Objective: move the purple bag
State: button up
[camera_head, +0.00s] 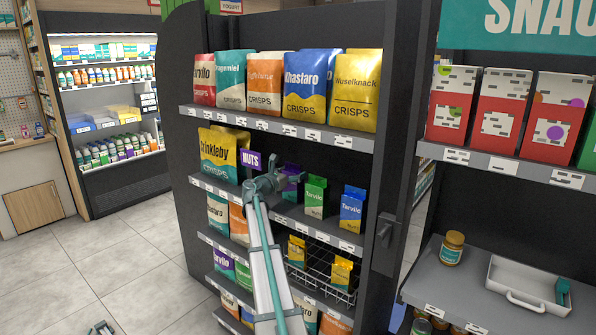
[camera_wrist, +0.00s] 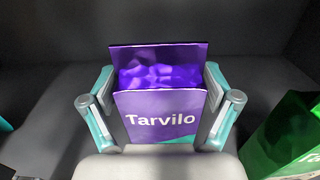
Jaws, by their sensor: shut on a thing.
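The purple bag (camera_wrist: 160,110) is marked "Tarvilo" and stands upright between the two fingers of my gripper (camera_wrist: 161,115) in the wrist view. The fingers press on its left and right sides. In the head view my gripper (camera_head: 280,186) reaches into the second shelf, and part of the purple bag (camera_head: 292,187) shows just beyond it. The rest of the bag is hidden there by the gripper. I cannot tell whether the bag's base touches the shelf.
A green bag (camera_head: 315,196) stands right of the purple one, close by; it also shows in the wrist view (camera_wrist: 290,135). A blue bag (camera_head: 352,208) stands further right. A wire basket (camera_head: 320,272) hangs below.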

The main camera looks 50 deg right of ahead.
aim_at(289, 175)
jog(key=shift+a, duration=2.2)
jog(key=o, duration=0.9)
jog(key=a, duration=1.2)
jog(key=shift+s, duration=0.2)
